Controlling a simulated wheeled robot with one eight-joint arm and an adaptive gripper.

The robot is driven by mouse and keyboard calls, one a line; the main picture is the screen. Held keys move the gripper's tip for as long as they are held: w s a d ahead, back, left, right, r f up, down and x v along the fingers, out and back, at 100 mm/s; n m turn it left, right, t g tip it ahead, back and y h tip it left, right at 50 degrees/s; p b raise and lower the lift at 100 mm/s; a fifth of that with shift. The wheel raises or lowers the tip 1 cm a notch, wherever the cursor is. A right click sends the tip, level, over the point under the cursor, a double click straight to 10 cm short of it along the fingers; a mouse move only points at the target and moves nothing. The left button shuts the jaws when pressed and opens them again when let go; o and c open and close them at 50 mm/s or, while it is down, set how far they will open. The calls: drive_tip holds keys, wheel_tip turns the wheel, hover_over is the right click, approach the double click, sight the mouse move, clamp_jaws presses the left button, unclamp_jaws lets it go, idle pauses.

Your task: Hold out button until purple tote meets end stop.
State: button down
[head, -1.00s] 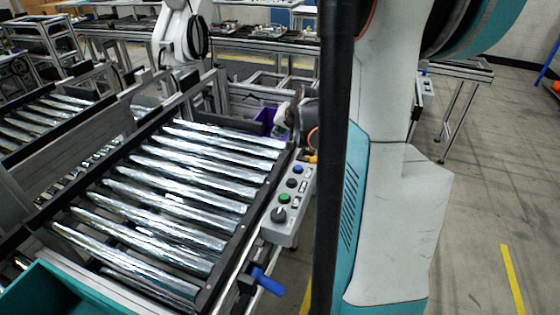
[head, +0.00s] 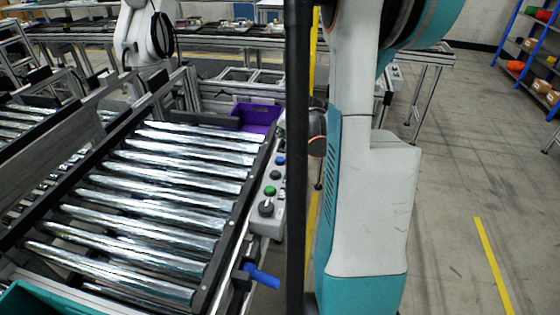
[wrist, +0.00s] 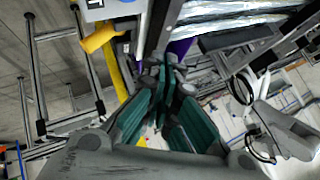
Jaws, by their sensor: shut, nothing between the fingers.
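The purple tote (head: 258,117) sits at the far right end of the roller conveyor (head: 150,195). In the wrist view only a purple strip (wrist: 180,48) shows behind my fingertips. The grey control box (head: 266,205) on the conveyor's right side carries a blue button (head: 280,160), a dark button, a green button (head: 270,191) and a black knob (head: 266,208). I cannot read which button is out. My gripper (wrist: 170,62) is shut and empty, beside the conveyor rail and apart from the box's corner (wrist: 105,8). In the head view its fingers are hidden behind the dark pole.
A blue-handled clamp (head: 262,276) sticks out from the conveyor's near right side. A teal tote (head: 28,300) is at the lower left. A yellow-orange part (wrist: 100,38) is left of my fingers. A white robot arm (head: 140,40) stands behind. Floor at right is clear.

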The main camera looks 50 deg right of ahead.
sight(283, 158)
wheel_tip(283, 158, down, 8)
drive_tip(key=b, duration=0.5)
drive_tip(key=shift+r, duration=0.25)
idle(1.0)
drive_tip(key=shift+f+b, duration=0.4)
drive_tip(key=shift+b, duration=0.2)
